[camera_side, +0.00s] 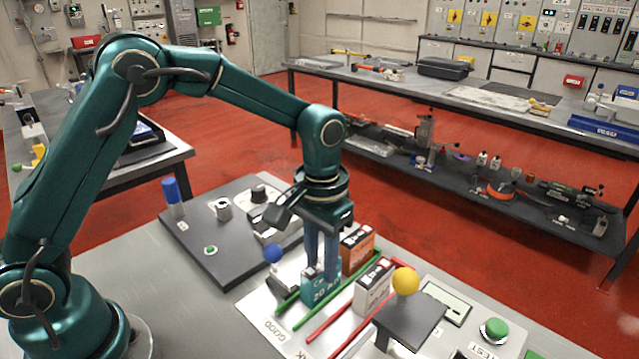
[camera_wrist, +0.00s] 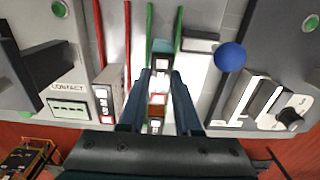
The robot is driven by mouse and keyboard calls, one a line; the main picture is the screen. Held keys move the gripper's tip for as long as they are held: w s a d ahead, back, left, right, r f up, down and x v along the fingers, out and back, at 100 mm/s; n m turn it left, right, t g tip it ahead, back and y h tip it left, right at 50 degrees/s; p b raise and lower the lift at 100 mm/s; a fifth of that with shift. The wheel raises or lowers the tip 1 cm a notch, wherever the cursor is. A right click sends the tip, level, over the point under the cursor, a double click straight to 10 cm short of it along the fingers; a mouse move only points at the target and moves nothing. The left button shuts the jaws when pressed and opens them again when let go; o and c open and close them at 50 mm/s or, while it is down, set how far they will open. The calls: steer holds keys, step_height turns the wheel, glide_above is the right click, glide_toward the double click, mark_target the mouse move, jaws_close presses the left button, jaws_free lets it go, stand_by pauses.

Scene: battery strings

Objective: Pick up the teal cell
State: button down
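The teal cell (camera_side: 320,288) stands upright between two green rails on the white board, at its near end. My gripper (camera_side: 322,272) points straight down over it, with its two fingers apart and their tips at about the cell's top. In the wrist view, the fingers of my gripper (camera_wrist: 161,75) lie on either side of the teal cell (camera_wrist: 160,64), with the cell top between them. I cannot tell whether either finger touches it. The fingers hide part of the cell in the side view.
An orange cell (camera_side: 357,245) stands close behind the teal one. A grey-and-white cell (camera_side: 374,287) stands to the right, by the red rails (camera_side: 330,320). A blue ball (camera_side: 273,253) is close to the left, and a yellow ball (camera_side: 405,281) tops a lever at right.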

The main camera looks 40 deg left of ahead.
mark_target(321, 264)
steer(key=shift+r, duration=2.5)
